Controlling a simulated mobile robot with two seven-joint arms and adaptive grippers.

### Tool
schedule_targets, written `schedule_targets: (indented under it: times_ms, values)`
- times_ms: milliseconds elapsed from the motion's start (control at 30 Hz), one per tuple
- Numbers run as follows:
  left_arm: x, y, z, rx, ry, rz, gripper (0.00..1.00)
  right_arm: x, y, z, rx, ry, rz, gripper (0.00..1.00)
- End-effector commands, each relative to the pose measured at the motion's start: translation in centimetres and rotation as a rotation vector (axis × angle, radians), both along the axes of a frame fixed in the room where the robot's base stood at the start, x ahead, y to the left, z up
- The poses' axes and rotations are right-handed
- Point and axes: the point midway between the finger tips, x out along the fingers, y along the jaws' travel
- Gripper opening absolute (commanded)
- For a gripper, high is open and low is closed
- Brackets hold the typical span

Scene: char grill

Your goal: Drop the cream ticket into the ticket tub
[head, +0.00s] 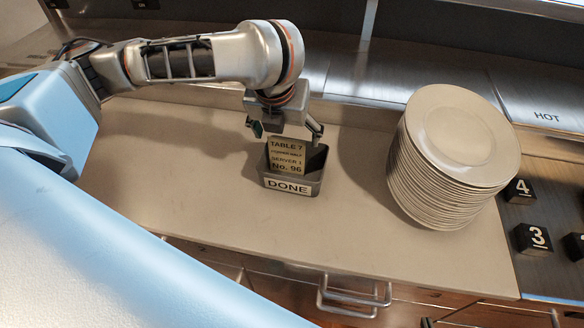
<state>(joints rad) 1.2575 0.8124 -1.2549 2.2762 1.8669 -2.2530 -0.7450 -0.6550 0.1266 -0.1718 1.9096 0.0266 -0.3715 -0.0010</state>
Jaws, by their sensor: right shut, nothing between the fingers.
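The cream ticket (287,157) stands in the dark grey ticket tub (313,172), which has a "DONE" label on its front. The ticket is nearly upright, its printed face to me and its upper part above the front wall; its lower edge is hidden. My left gripper (285,130) is just above the tub and points down. Its fingers are spread wide, one on each side of the ticket's top, with gaps to the ticket. My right gripper (427,322) shows only as a small dark tip at the bottom edge, below the counter front; it is shut and empty.
A tall stack of white plates (463,137) stands to the right of the tub. Black number blocks (533,238) lie on the metal surface at the far right. Drawers with metal handles (352,297) are under the counter's front edge. The counter (210,200) left of the tub is clear.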

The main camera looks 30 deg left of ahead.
Motion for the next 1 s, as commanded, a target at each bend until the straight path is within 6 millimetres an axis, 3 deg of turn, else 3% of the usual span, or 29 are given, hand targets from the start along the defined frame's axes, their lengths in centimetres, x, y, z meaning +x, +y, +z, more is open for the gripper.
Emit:
schedule_targets:
  times_ms: [433, 1000]
  values:
    - [-0.2, -0.1, 0.8, 0.001, -0.003, -0.002, 0.78, 0.0, 0.2, 0.0, 0.007, 0.002, -0.006, 0.00]
    - [-3.2, -0.9, 8.4, 0.001, -0.006, -0.001, 0.78, 0.1, 0.2, 0.0, 0.006, 0.000, -0.004, 0.00]
